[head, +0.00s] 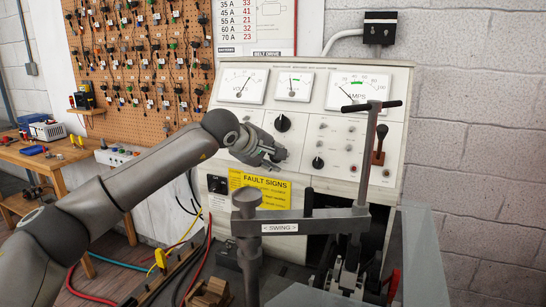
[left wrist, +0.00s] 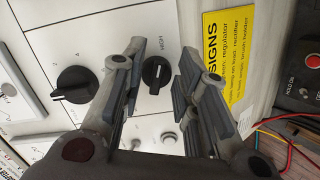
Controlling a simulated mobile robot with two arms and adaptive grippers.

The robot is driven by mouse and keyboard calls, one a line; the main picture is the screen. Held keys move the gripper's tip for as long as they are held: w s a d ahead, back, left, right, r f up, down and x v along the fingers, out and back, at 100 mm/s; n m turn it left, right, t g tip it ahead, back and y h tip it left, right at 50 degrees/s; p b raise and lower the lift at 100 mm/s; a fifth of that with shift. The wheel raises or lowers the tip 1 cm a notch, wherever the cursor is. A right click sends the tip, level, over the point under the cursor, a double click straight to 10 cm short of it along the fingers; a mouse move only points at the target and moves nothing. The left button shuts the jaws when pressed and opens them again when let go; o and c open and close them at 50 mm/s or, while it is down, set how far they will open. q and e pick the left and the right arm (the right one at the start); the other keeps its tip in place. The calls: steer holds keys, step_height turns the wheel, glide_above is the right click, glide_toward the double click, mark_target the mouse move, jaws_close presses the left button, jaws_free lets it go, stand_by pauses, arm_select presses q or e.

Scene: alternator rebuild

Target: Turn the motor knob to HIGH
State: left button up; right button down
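The motor knob (left wrist: 156,74) is a black knob on the white panel, with the word HIGH (left wrist: 162,45) printed beside it in the left wrist view. Its bar lies roughly up and down in that picture; which end points to a mark is too small to tell. My left gripper (left wrist: 160,88) is open, with one finger on each side of the knob in that view and nothing held. In the head view my left gripper (head: 277,157) is close in front of the test bench panel (head: 345,135) and hides this knob. My right gripper is not in view.
A larger numbered knob (left wrist: 77,84) is beside the motor knob. A yellow fault signs plate (head: 260,188) is below my left gripper. A metal frame labelled SWING (head: 300,222) stands in front of the panel. A lever (head: 380,145) is at the panel's right.

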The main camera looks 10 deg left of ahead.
arm_select(q)
steer(key=v, duration=1.2)
stand_by(0.4)
